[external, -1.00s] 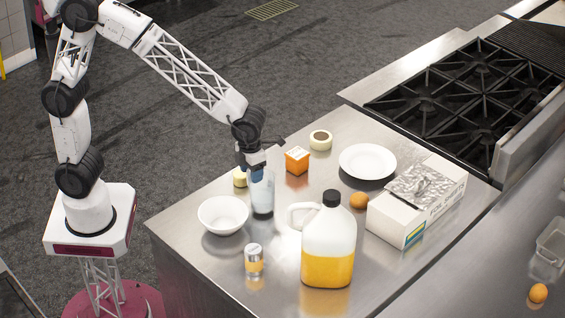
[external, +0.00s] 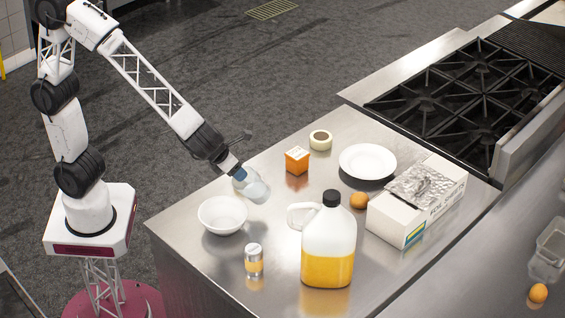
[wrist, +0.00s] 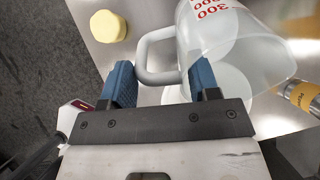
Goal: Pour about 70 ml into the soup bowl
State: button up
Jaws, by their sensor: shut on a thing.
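My gripper (external: 240,172) is shut on the handle of a clear measuring jug (external: 254,188). In the wrist view the blue fingers (wrist: 162,72) close on the handle, and the jug (wrist: 225,45) shows red numbers. The jug is off the counter and strongly tilted. Its contents cannot be made out. The white soup bowl (external: 223,216) stands upright on the counter, below and left of the jug in the external view. No stream into the bowl is visible. In the wrist view the fingers and jug obscure the area beneath.
A shaker (external: 254,260) stands in front of the bowl, and a juice bottle (external: 328,250) to the right. A yellow object (wrist: 108,27) is near the counter edge.

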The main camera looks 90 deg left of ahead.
jog(key=shift+s+d+f+t+y, duration=0.3)
jog(key=shift+t+y, duration=0.25)
jog(key=shift+t, duration=0.3)
jog(key=shift+s+d+f+t+y, duration=0.2)
jog(key=shift+s+f+t+y, duration=0.25)
jog(key=shift+t, duration=0.35)
jog(key=shift+s+d+f+t+y, duration=0.3)
jog(key=shift+t+y, duration=0.3)
jog(key=shift+t, duration=0.25)
jog(key=shift+s+r+t+y+p, duration=0.15)
jog(key=shift+t+y+p, duration=0.35)
jog(key=shift+t+p, duration=0.2)
jog(key=shift+s+d+f+t+y+p, duration=0.6)
jog(key=shift+s+p, duration=0.3)
jog(key=shift+p, duration=0.45)
jog(key=shift+w+a+r+g+h, duration=0.45)
jog(key=shift+w+g+h, duration=0.25)
jog(key=shift+g, duration=0.25)
jog(key=shift+w+a+r+g+h, duration=0.4)
jog(key=shift+w+g+h, duration=0.15)
jog(key=shift+g+h, duration=0.35)
